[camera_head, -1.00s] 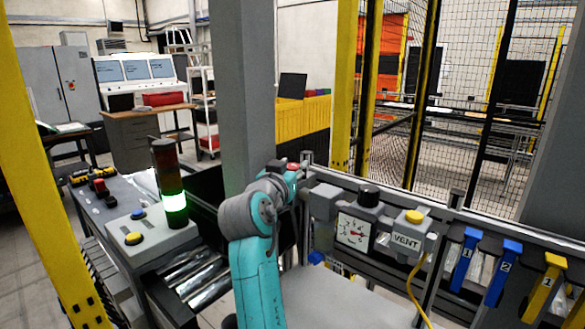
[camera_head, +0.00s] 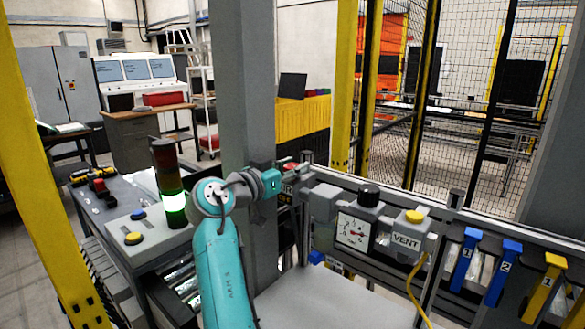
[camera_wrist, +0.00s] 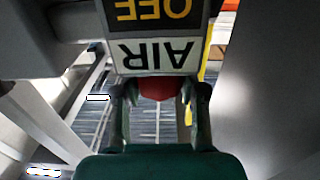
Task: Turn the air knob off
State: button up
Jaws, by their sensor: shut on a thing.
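The red air knob (camera_wrist: 156,88) sits between the two fingers of my gripper (camera_wrist: 158,100) in the wrist view, just under the edge of an AIR / OFF label plate (camera_wrist: 155,52) that appears upside down. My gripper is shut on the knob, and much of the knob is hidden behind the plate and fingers. In the head view the red knob (camera_head: 291,166) shows beside my gripper (camera_head: 283,178), which reaches in from the left. Part of the label plate (camera_head: 287,190) shows below it. The knob's exact turn angle cannot be told.
Right of the knob on the rail are a grey block (camera_head: 324,202), a pressure gauge (camera_head: 352,232) with a black knob (camera_head: 369,196), and a VENT box (camera_head: 406,242) with a yellow button. A grey post (camera_head: 245,90) stands close behind my arm.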

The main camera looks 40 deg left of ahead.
jog(key=o, duration=1.2)
jog(key=shift+c, duration=0.2)
jog(key=s, duration=0.7)
jog(key=shift+s+a, duration=0.2)
jog(key=shift+a, duration=0.15)
